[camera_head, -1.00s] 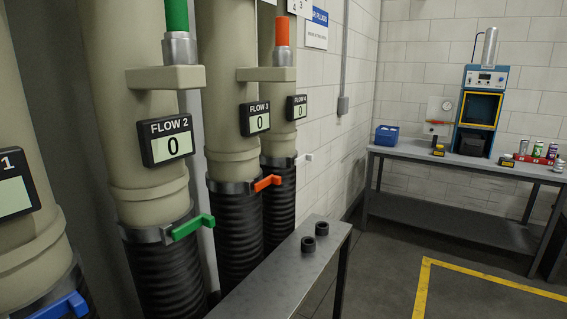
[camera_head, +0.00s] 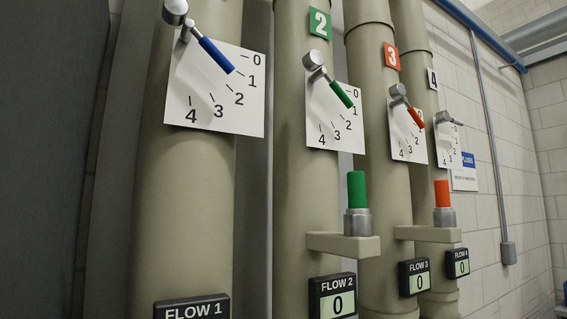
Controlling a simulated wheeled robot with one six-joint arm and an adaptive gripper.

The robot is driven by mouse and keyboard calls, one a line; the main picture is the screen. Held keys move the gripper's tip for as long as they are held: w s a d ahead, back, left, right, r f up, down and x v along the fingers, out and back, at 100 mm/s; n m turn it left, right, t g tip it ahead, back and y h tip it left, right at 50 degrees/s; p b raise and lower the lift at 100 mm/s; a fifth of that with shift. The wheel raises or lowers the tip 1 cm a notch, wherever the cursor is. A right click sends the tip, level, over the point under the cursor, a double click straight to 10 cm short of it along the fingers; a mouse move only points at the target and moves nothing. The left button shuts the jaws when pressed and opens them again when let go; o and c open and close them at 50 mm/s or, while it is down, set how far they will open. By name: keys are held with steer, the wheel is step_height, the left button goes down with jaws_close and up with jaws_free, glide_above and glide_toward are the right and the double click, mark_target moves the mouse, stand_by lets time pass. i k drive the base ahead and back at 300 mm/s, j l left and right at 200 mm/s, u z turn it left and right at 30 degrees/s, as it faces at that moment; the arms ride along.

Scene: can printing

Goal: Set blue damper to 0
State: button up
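The blue damper lever (camera_head: 216,55) is on the leftmost pipe, in front of a white dial plate (camera_head: 215,95) marked 0 to 4. Its blue handle slopes down to the right from a round metal pivot (camera_head: 176,11). The handle's tip lies close to the 1 mark, below the 0 mark. The FLOW 1 display (camera_head: 191,307) is cut off at the bottom edge, so its reading is hidden. My gripper is not in view.
Further right, pipes carry a green lever (camera_head: 341,94), an orange-red lever (camera_head: 415,117) and a white-grey lever (camera_head: 447,118) on similar dials. Green (camera_head: 357,190) and orange (camera_head: 442,194) plugs stand on brackets. FLOW 2 (camera_head: 333,297) and FLOW 3 (camera_head: 415,278) read 0.

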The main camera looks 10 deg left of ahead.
mark_target(175, 12)
steer(key=k+u, duration=0.35)
steer(key=k+j+u, duration=0.1)
steer(key=k+u, duration=0.25)
steer(key=i+l, duration=0.05)
steer(key=i, duration=0.05)
